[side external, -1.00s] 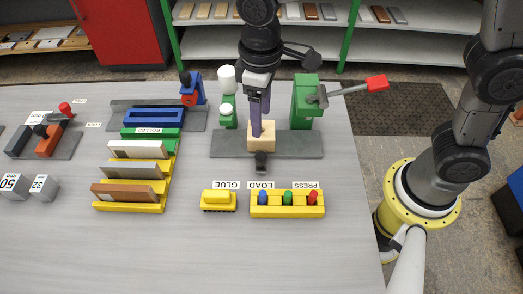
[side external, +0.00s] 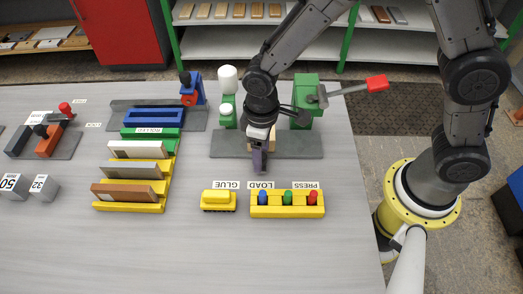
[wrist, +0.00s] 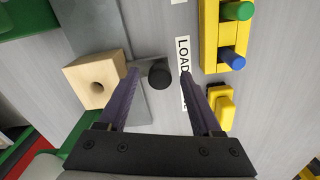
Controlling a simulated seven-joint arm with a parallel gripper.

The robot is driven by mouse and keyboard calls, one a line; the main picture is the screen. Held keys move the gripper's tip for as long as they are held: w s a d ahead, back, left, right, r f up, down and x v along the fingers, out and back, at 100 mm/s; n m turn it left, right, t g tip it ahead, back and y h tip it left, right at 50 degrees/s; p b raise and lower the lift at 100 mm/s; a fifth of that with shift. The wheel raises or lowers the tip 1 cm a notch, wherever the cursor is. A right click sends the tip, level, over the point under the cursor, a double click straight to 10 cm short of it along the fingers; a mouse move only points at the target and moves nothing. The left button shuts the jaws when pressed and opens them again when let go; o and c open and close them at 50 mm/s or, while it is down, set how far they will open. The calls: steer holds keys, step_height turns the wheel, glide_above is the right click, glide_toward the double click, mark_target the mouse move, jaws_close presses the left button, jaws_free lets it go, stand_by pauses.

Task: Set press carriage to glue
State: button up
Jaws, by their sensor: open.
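The press carriage is a light wooden block (wrist: 97,80) with a round hole in its top and a black round knob (wrist: 159,73) beside it. It stands on the dark grey base plate (side external: 225,146), in line with the LOAD label (side external: 260,185). The GLUE label (side external: 228,185) is left of it. My gripper (side external: 259,170) points down over the knob side of the carriage and hides most of it in the side view. In the wrist view my gripper (wrist: 160,80) is open, with the knob between the fingertips; contact cannot be told.
The glue stand with white bottles (side external: 227,80) is behind left. The green press (side external: 305,85) with a red-ended lever (side external: 376,83) is behind right. A yellow box with coloured pegs (side external: 288,211) and a small yellow block (side external: 217,200) lie in front. The table's front is clear.

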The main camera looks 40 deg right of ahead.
steer(key=shift+c, duration=0.3)
jaws_close()
stand_by(1.1)
